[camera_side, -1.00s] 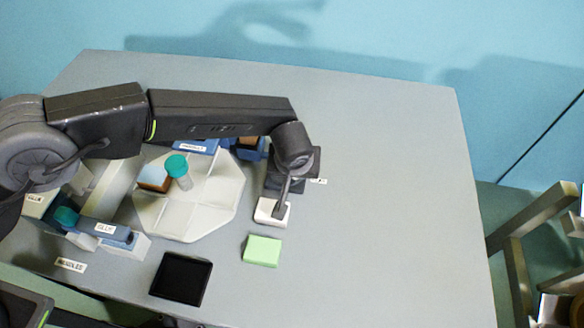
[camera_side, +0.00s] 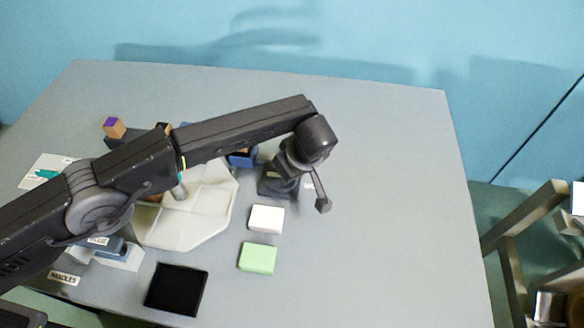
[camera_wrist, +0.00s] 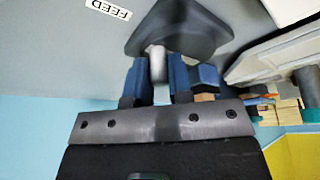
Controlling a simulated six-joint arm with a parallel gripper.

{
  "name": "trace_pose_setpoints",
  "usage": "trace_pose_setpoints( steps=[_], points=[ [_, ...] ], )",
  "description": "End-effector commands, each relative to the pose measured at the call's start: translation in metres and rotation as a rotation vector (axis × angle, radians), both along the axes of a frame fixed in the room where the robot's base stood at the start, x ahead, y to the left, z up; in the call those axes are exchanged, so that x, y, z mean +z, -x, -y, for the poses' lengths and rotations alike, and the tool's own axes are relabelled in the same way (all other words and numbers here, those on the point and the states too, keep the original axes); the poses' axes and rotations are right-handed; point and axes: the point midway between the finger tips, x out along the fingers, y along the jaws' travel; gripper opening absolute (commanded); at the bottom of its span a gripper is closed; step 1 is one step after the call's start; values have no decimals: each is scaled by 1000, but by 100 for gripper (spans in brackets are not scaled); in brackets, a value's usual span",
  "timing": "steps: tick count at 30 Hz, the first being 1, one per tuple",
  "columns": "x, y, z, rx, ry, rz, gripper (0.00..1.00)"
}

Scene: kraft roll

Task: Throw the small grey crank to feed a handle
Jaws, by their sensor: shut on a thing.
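The small grey crank shows in the wrist view as a short pale grey post (camera_wrist: 157,62) on a dark base (camera_wrist: 190,38). A FEED label (camera_wrist: 108,9) lies beside the base. My gripper (camera_wrist: 155,82) has its two blue fingers on either side of the post and is shut on it. In the side view the dark base (camera_side: 276,186) stands right of the pale octagonal plate (camera_side: 205,222). My wrist is directly above it and hides the crank and the fingers. The HANDLES label (camera_side: 64,278) lies at the left front. I cannot make out a handle.
A white block (camera_side: 266,219), a green block (camera_side: 257,258) and a black pad (camera_side: 176,289) lie in front of the base. A purple-topped wooden block (camera_side: 114,128) stands at the back left. My arm hides much of the plate. The table's right side is clear.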

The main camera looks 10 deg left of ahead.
Motion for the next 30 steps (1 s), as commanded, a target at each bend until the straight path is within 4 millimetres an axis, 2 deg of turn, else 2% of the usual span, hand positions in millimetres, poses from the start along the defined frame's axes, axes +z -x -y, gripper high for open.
trace_pose_setpoints(
  steps=[19, 20, 27, 30],
  points=[
    [1, -1, -1, 37, 1, -1, 0],
    [1, -1, -1, 36, 1, -1, 22],
    [0, -2, -1, 35, 0, 0, 44],
    [0, -1, 0, 35, 0, 0, 45]
  ],
)
